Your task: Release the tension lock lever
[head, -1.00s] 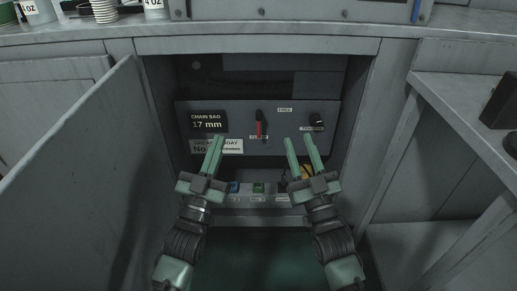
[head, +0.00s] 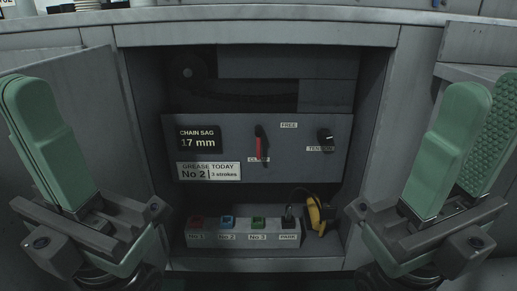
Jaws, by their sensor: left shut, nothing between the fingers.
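The lock lever (head: 259,148), black at its top with a red lower part, sits on the dark control panel (head: 228,140) inside the open cabinet. It hangs nearly straight down, its lower end over a partly covered label that seems to read CLAMP. A FREE label (head: 289,125) is to its upper right. A TENSION knob (head: 324,136) is further right. My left gripper (head: 30,84) is shut and empty at the left, well apart from the lever. My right gripper (head: 482,92) is open at the right edge, its ridged inner pad showing, also apart from the panel.
The panel has a CHAIN SAG 17 mm display (head: 201,140) and a grease notice (head: 209,171). Below is a socket strip (head: 242,239) with coloured sockets and a yellow tool (head: 320,215). Cabinet side walls bound the opening; the space before the panel is clear.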

